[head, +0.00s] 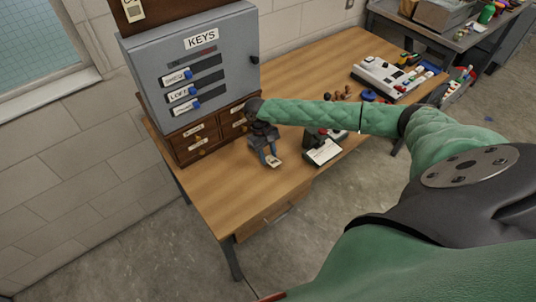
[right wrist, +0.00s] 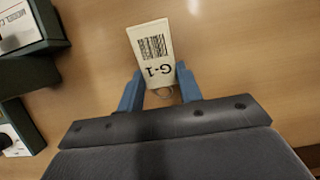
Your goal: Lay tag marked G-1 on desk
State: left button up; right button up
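The tag marked G-1 (right wrist: 153,50) is a small white card with a barcode and a ring at its narrow end. In the right wrist view my right gripper (right wrist: 160,78) has its two blue fingers on either side of that end, seemingly touching its edges. In the head view the tag (head: 274,160) shows as a white patch at the fingertips of my right gripper (head: 268,158), over the wooden desk (head: 222,190). Whether the tag touches the desk top is hard to tell. My left gripper is not in view.
A grey key cabinet (head: 215,55) stands on small wooden drawers (head: 190,148) at the desk's back left. A dark stand with a white card (head: 324,152) is right of the gripper. A white device (head: 385,77) lies farther right. The desk's front left is clear.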

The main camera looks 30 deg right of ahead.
jog(key=o, duration=0.5)
jog(key=shift+c, duration=0.2)
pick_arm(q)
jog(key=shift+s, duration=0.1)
pick_arm(e)
jog(key=shift+w+r, duration=0.1)
jog(key=shift+r, duration=0.1)
jog(key=b+v, duration=0.2)
jog(key=v, duration=0.4)
jog(key=shift+r+b, duration=0.15)
jog(key=shift+b, duration=0.15)
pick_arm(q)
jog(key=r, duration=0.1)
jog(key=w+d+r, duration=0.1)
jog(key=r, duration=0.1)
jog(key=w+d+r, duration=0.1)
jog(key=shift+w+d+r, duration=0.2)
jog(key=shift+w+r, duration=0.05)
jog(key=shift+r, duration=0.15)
pick_arm(e)
jog(key=shift+w+r, duration=0.2)
jog(key=shift+r, duration=0.3)
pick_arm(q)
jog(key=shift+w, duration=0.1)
pick_arm(e)
jog(key=shift+s+f, duration=0.1)
